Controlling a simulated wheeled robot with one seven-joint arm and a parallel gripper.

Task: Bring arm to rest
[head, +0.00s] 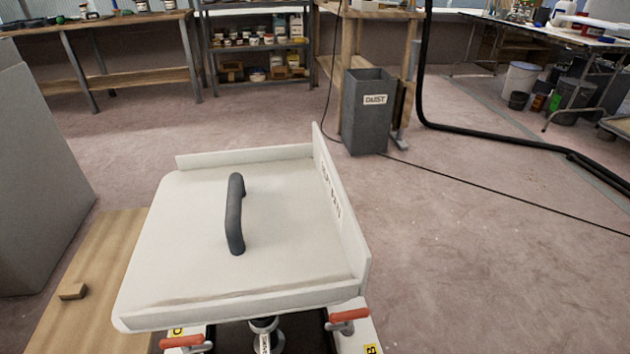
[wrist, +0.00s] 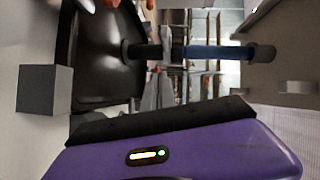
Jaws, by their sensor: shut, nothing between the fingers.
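My gripper (wrist: 162,121) shows in the wrist view, at the bottom. Its purple body has a small lit indicator, and a dark strip runs along its top edge. No gap and no held object shows there. My gripper does not show in the head view. Separate fingertips cannot be made out.
In the head view, a white tray-like panel (head: 180,235) with a dark handle (head: 235,215) fills the front. Red-handled clamps (head: 348,315) sit below it. A grey dust bin (head: 367,112) stands behind, with a black hose (head: 480,132) to its right. Floor at right is mostly clear.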

